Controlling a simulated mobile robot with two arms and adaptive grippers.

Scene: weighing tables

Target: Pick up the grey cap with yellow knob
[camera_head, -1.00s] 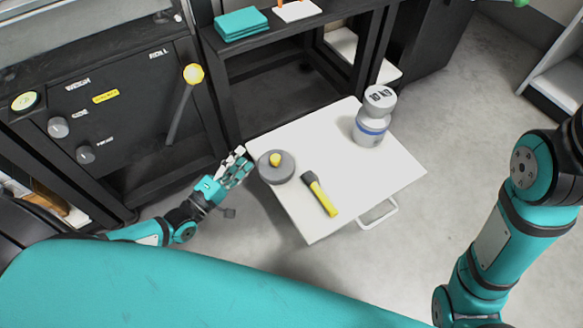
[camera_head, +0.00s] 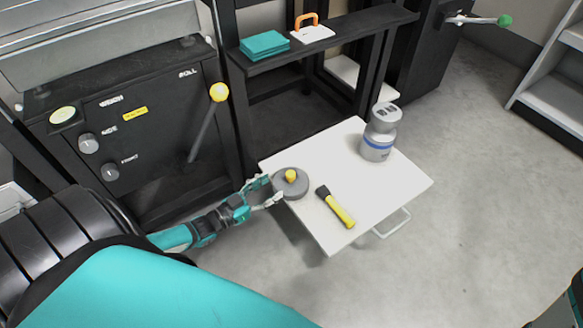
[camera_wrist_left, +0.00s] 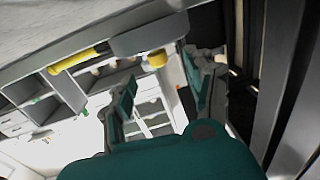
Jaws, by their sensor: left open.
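The grey cap (camera_head: 297,190) is a round disc with a yellow knob (camera_head: 291,175) on top. It lies at the left corner of the white table (camera_head: 345,150). In the left wrist view the cap (camera_wrist_left: 150,38) and its knob (camera_wrist_left: 157,60) show upside down, beyond the fingers. My left gripper (camera_head: 272,190) is open at the cap's left edge, its fingers pointing toward it. In the wrist view the open fingers (camera_wrist_left: 163,75) have nothing between them at close range. I cannot tell whether a finger touches the cap. My right gripper is not in view.
A yellow-and-black tool (camera_head: 340,211) lies right of the cap. A grey-white container with a blue band (camera_head: 376,151) stands at the table's far side. A dark shelf (camera_head: 340,45) is behind.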

